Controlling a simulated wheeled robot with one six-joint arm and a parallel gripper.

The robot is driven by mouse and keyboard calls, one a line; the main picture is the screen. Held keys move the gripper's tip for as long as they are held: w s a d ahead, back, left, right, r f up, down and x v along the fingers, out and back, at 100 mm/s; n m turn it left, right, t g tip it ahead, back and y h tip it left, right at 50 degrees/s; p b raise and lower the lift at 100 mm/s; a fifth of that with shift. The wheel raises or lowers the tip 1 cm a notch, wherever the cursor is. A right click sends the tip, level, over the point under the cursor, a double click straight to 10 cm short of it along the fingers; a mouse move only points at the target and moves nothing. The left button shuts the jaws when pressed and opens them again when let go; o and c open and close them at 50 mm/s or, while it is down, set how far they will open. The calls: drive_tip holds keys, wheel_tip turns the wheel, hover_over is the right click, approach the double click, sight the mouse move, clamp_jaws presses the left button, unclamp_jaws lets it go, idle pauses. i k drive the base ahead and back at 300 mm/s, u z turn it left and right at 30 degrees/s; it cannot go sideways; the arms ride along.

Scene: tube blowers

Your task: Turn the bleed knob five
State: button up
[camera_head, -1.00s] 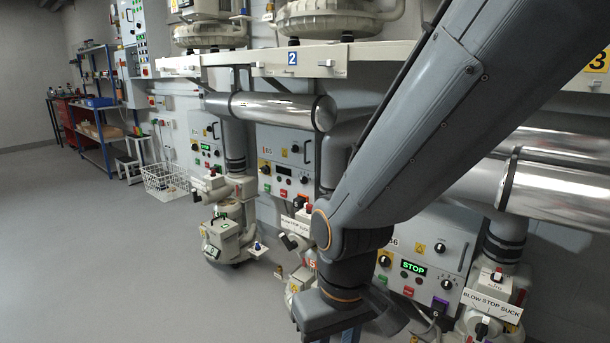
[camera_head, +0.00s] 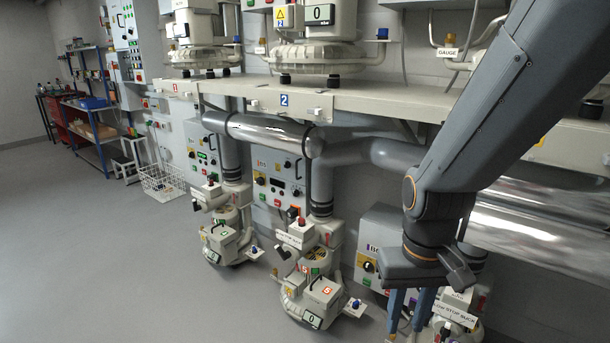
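The blower marked with a red 5 tag (camera_head: 326,290) stands on the floor in the middle of the head view, cream-coloured, with a display reading 0. A small blue knob (camera_head: 356,303) sticks out on a bracket at its right side; I cannot read a label that names it the bleed knob. My gripper (camera_head: 408,325) points down to the right of this blower, apart from the blue knob. Its two bluish fingers show a gap between them and look empty. The fingertips are near the bottom of the picture and hard to make out.
Another floor blower (camera_head: 226,242) with its own blue knob (camera_head: 254,249) stands to the left. A shelf (camera_head: 370,100) with blowers and silver pipes (camera_head: 265,133) run above. A control box (camera_head: 368,262) and a STOP SUCK plate (camera_head: 455,314) are near my arm. The left floor is open.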

sight(356, 306)
drive_tip(key=k, duration=0.5)
drive_tip(key=z, duration=0.4)
drive_tip(key=i, duration=1)
drive_tip(key=u, duration=0.85)
